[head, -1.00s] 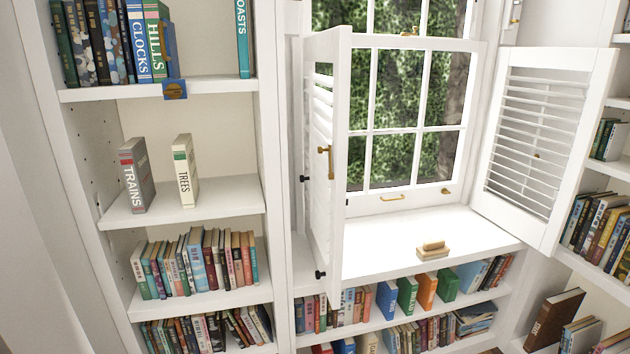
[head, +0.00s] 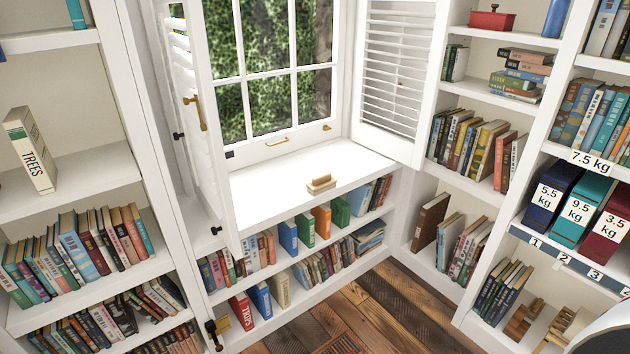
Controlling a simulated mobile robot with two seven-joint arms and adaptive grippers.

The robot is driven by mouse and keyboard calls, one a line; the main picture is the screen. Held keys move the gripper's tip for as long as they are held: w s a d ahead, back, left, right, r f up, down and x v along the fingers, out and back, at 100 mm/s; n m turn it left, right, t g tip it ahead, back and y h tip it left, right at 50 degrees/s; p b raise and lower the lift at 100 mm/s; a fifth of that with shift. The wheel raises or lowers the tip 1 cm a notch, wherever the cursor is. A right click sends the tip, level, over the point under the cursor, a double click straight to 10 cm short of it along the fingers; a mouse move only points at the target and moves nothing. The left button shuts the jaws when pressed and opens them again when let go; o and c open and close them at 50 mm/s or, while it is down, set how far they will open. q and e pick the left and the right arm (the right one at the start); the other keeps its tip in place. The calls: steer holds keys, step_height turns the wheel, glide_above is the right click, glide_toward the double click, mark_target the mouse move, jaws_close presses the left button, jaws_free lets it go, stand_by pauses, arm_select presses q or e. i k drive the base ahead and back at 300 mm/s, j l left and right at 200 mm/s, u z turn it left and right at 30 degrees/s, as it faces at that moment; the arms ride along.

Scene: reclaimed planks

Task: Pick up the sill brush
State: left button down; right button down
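The sill brush (head: 321,184) is a small block with a tan wooden handle on top and a paler base. It lies on the white window sill (head: 270,190), near the front edge and right of the sill's middle. Nothing touches it from above. Neither of my grippers shows in the head view.
A white shutter (head: 203,110) with a brass handle stands swung out at the sill's left end. Another shutter (head: 393,75) is open at the right. Bookshelves flank the window, and books fill shelves under the sill. Labelled binders (head: 580,210) stand at right. Wooden floor (head: 375,310) is clear.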

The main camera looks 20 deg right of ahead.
mark_target(325, 182)
steer(key=i+l, duration=0.25)
steer(key=i+l+u, duration=0.15)
steer(key=l, duration=0.35)
steer(key=i+l, duration=0.3)
steer(key=i+l+u, duration=0.1)
steer(key=l, duration=0.35)
steer(key=i+l, duration=0.3)
steer(key=i+l+u, duration=0.15)
steer(key=l, duration=0.35)
steer(key=i+l, duration=0.25)
steer(key=l, duration=0.2)
steer(key=i+l+u, duration=0.1)
steer(key=l, duration=0.35)
steer(key=j, duration=0.4)
steer(key=k+j+z, duration=0.15)
steer(key=j, duration=0.25)
steer(key=k+j, duration=0.1)
steer(key=j, duration=0.3)
